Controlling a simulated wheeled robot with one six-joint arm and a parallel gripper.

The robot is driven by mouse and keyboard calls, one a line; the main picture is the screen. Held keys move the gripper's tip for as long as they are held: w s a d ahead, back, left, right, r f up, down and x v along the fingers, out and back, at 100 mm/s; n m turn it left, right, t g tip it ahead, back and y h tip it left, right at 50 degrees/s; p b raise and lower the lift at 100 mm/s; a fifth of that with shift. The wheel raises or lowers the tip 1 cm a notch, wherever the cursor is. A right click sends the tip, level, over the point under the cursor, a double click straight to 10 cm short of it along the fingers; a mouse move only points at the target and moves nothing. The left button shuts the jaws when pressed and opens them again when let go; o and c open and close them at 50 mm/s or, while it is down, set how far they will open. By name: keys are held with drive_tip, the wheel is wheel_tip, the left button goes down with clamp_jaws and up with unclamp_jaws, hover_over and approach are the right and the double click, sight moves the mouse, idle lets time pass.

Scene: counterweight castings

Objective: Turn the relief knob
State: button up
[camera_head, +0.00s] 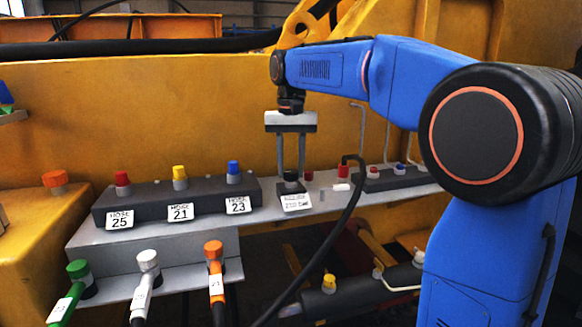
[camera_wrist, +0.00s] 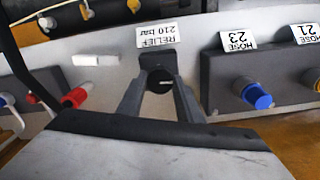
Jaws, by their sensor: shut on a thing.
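The relief knob (camera_head: 290,175) is a small black knob on a dark block, with a white label in front of it on the grey ledge. In the wrist view the knob (camera_wrist: 159,80) sits between the two fingers, and the label above it reads RELIEF 210 BAR, upside down. My gripper (camera_head: 291,172) reaches straight down over the knob from above. Its grey fingers (camera_wrist: 160,85) are shut on the knob, one at each side. The fingertips partly hide the knob's sides.
Left of the knob, a dark block (camera_head: 180,211) carries red, yellow and blue capped fittings labelled HOSE 25, 21 and 23. A black hose (camera_head: 345,222) curves down close on the right, near a red fitting (camera_head: 343,171). Green, white and orange hose ends hang at the lower left.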

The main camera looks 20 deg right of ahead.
sight(291, 172)
drive_tip(key=shift+m, duration=0.6)
drive_tip(key=o, duration=1)
drive_tip(key=shift+o, duration=0.2)
wheel_tip(291, 172, up, 17)
drive_tip(key=shift+r, duration=0.2)
